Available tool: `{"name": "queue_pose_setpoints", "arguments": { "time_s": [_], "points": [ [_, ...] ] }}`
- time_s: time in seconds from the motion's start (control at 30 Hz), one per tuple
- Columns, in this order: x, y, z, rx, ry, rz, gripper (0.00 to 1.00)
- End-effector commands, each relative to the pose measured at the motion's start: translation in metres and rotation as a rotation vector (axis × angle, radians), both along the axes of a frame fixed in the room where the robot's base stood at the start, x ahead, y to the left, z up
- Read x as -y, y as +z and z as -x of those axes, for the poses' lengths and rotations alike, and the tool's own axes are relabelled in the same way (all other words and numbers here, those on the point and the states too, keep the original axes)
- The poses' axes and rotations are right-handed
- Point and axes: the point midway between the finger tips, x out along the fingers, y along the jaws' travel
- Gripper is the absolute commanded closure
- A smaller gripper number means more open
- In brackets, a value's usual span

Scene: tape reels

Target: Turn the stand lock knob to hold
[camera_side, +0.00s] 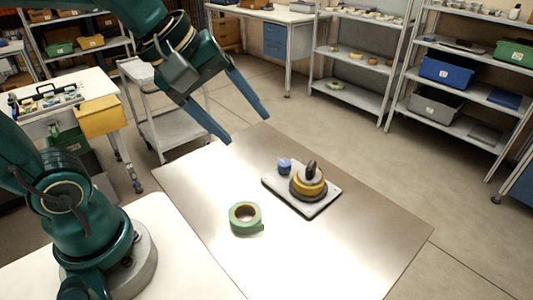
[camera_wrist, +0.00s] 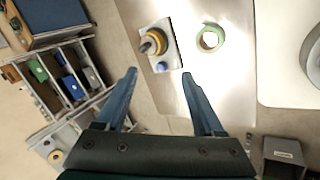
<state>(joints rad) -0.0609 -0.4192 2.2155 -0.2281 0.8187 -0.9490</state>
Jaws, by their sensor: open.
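The stand (camera_side: 320,207) is a pale rectangular plate lying on the metal table. It carries a round yellow and dark holder (camera_side: 308,183) with a dark upright piece on top, and a small blue knob (camera_side: 284,165) at its left corner. In the wrist view the blue knob (camera_wrist: 162,67) sits below the yellow holder (camera_wrist: 153,43). A green tape reel (camera_side: 245,217) lies flat on the table, apart from the stand. My gripper (camera_side: 248,128) is open and empty, high above the table's back edge and apart from the knob. Its fingers (camera_wrist: 158,75) spread in the wrist view. The knob's setting is too small to read.
The metal table (camera_side: 350,255) is otherwise clear around the stand and reel. Shelves (camera_side: 465,90) with bins stand at the back right. A grey cart (camera_side: 170,125) and a side bench with a yellow bin (camera_side: 101,117) stand at the left, beyond the table.

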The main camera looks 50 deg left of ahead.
Motion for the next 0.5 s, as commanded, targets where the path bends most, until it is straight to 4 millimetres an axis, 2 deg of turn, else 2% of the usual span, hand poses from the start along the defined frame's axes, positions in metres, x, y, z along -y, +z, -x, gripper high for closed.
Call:
{"name": "queue_pose_setpoints", "arguments": {
  "time_s": [0.1, 0.27, 0.4, 0.5],
  "points": [
    [-0.004, -0.005, -0.036, -0.081, 0.269, 0.193, 0.30],
    [-0.016, -0.023, -0.080, -0.190, 0.598, 0.408, 0.30],
    [-0.031, -0.053, -0.112, -0.287, 0.846, 0.546, 0.30],
    [-0.042, -0.077, -0.127, -0.352, 0.971, 0.605, 0.30]
  ]
}}
